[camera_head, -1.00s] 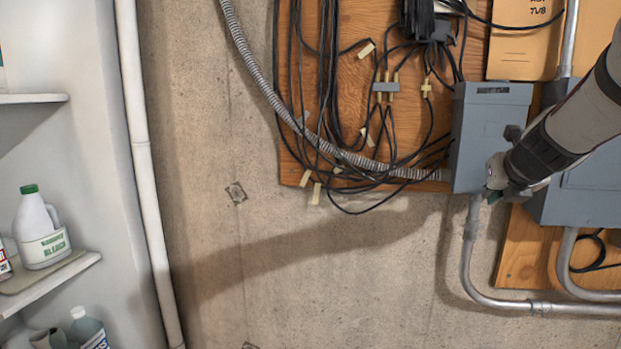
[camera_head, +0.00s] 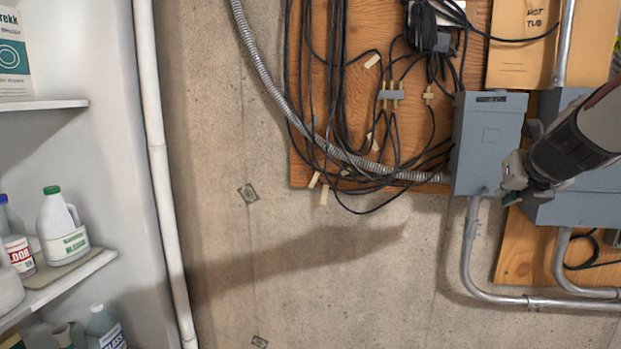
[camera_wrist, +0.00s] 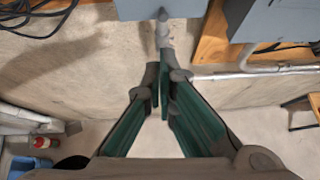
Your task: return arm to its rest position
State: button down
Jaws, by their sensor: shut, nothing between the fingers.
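My gripper (camera_head: 508,190) is at the right of the head view, in front of the lower right part of a grey electrical box (camera_head: 488,145). My arm comes in from the right edge. In the wrist view my gripper (camera_wrist: 160,95) points up the picture, its green-sided fingers drawn together at the tips with nothing between them. The bottom of a grey box (camera_wrist: 165,8) shows just beyond the fingertips. I cannot tell how wide the space is between the fingertips and the box.
A wooden board with hanging black cables (camera_head: 340,110) is left of the box. Metal conduit (camera_head: 468,250) runs below it. Shelves with a bleach bottle (camera_head: 62,230) stand at the far left beside a white pipe (camera_head: 160,190). Bare concrete wall (camera_head: 320,280) fills the middle.

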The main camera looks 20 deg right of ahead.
jog(key=v, duration=0.5)
jog(key=a+f+n+y, duration=0.3)
jog(key=a+n, duration=0.8)
jog(key=a+f+n+y, duration=0.2)
jog(key=a+f+n, duration=0.1)
jog(key=a+n, duration=0.8)
jog(key=s+a+f+n+g, duration=0.2)
jog(key=s+a+f+n, duration=0.1)
jog(key=n, duration=0.7)
jog(key=s+a+f+n+g+y, duration=0.1)
jog(key=s+a+f+n, duration=0.3)
jog(key=n, duration=0.7)
jog(key=s+a+g, duration=0.1)
jog(key=s+a, duration=0.1)
jog(key=a, duration=0.2)
jog(key=shift+s+a+y, duration=0.2)
jog(key=shift+a+y, duration=0.05)
jog(key=shift+y, duration=0.05)
